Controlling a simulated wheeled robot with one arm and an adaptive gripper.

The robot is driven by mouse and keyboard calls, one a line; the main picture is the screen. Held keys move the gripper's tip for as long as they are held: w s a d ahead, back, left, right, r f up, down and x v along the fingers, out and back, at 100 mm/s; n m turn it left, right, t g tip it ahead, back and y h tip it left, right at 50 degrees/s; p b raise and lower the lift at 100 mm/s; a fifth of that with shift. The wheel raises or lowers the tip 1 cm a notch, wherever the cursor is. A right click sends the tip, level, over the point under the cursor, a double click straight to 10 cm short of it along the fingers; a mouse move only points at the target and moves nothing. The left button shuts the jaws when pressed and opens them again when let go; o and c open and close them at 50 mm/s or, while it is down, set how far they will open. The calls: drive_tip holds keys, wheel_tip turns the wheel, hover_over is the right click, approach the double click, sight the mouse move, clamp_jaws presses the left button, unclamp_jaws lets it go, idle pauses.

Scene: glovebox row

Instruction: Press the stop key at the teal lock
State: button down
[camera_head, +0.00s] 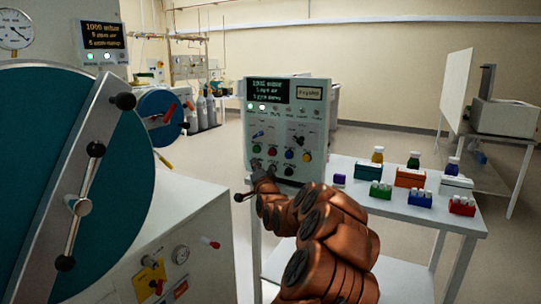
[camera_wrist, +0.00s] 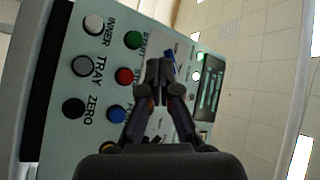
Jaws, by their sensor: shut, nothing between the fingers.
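A large teal round lock door (camera_head: 88,185) with a grey bar and black knobs fills the left of the head view. A pale control box (camera_head: 285,118) with a display stands to its right. In the wrist view its keys show close up: a red key (camera_wrist: 125,76), its label partly hidden by my fingers, between a green key (camera_wrist: 132,40) and a blue key (camera_wrist: 117,115). My gripper (camera_wrist: 160,66) is shut and empty in front of the box face, its tips to the right of the red key in the wrist view. Contact cannot be told.
INNER (camera_wrist: 93,24), TRAY (camera_wrist: 83,66) and ZERO (camera_wrist: 73,108) keys sit beside the coloured ones. A white table (camera_head: 400,210) right of the box holds bottles and small coloured racks. A blue round door (camera_head: 160,110) and gas cylinders stand behind. Floor at centre right is clear.

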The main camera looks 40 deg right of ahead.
sight(268, 152)
drive_tip(key=w+d+p, duration=0.1)
drive_tip(key=d, duration=0.1)
drive_tip(key=d+p, duration=0.2)
drive_tip(key=d, duration=0.1)
drive_tip(key=w+d+p, duration=0.1)
drive_tip(key=d, duration=0.2)
drive_tip(key=shift+w+d, duration=0.2)
drive_tip(key=shift+w, duration=0.1)
drive_tip(key=shift+d+p, duration=0.15)
drive_tip(key=shift+p, duration=0.25)
idle(1.2)
drive_tip(key=shift+w+d, duration=0.1)
drive_tip(key=shift+d, duration=0.15)
drive_tip(key=shift+w+d+p, duration=0.2)
drive_tip(key=shift+d+p, duration=0.45)
idle(1.0)
drive_tip(key=shift+a, duration=0.15)
drive_tip(key=shift+s+a+b, duration=0.3)
drive_tip(key=shift+a+b, duration=0.3)
drive_tip(key=shift+a, duration=0.3)
